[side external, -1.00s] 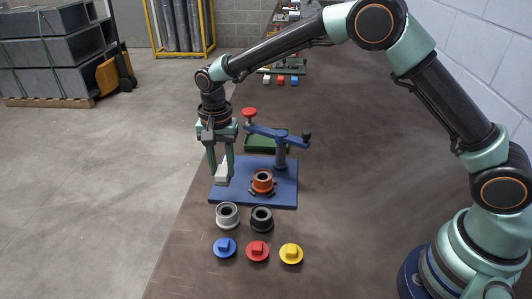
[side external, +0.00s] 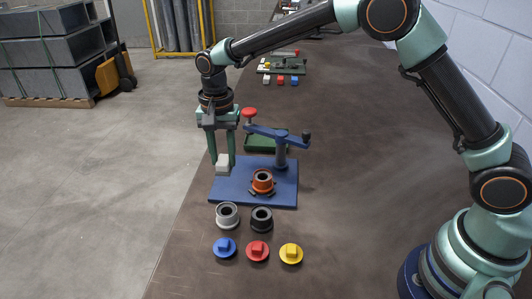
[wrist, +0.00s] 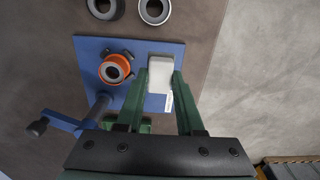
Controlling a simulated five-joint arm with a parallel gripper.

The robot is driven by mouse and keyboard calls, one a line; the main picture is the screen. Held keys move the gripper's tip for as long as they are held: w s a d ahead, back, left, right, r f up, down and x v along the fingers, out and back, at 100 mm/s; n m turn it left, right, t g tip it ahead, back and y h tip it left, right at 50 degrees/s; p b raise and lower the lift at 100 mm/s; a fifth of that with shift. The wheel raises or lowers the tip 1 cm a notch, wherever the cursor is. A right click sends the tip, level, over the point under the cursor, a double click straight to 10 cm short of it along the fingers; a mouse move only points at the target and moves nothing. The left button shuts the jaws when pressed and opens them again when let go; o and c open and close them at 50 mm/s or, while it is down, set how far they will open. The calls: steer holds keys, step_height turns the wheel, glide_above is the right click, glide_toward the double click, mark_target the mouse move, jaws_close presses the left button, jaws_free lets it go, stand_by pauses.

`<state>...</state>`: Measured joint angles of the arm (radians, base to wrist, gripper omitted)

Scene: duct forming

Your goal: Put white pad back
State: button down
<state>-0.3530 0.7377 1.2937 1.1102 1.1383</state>
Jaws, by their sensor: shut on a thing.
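The white pad (side external: 222,164) is a small pale block held between the fingertips of my gripper (side external: 221,158). In the wrist view the pad (wrist: 160,74) sits between the two green fingers, over the blue plate (wrist: 172,48). My gripper points down and is shut on the pad. In the side view the pad is near the left back corner of the blue plate (side external: 232,190) and seems raised above it. The exact gap cannot be told. An orange ring (side external: 263,182) stands on the plate, to the right of the pad.
A blue swing arm on a post (side external: 281,150) with a black knob stands behind the ring. Grey (side external: 227,214) and black (side external: 262,218) rings and several coloured discs (side external: 257,250) lie in front.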

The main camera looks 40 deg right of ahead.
steer(key=s+d+r, duration=0.5)
steer(key=s+d, duration=0.2)
steer(key=d, duration=0.1)
steer(key=s+d+r, duration=0.5)
steer(key=s+d, duration=0.3)
steer(key=d, duration=0.1)
steer(key=f, duration=1.9)
steer(key=shift+w+a+f, duration=0.2)
steer(key=shift+w, duration=0.05)
steer(key=shift+f, duration=0.15)
steer(key=c, duration=0.5)
jaws_free()
steer(key=shift+c, duration=0.2)
steer(key=s+r+n+t, duration=0.1)
steer(key=r+n+t, duration=0.1)
steer(key=r, duration=0.6)
steer(key=s+r+n+t, duration=0.1)
steer(key=s+r+n, duration=0.1)
steer(key=r+n, duration=0.2)
steer(key=s+d+r+n+t, duration=0.1)
steer(key=s+r+n+t, duration=0.1)
steer(key=r, duration=0.9)
steer(key=shift+r+n+t, duration=0.3)
steer(key=shift+n, duration=0.2)
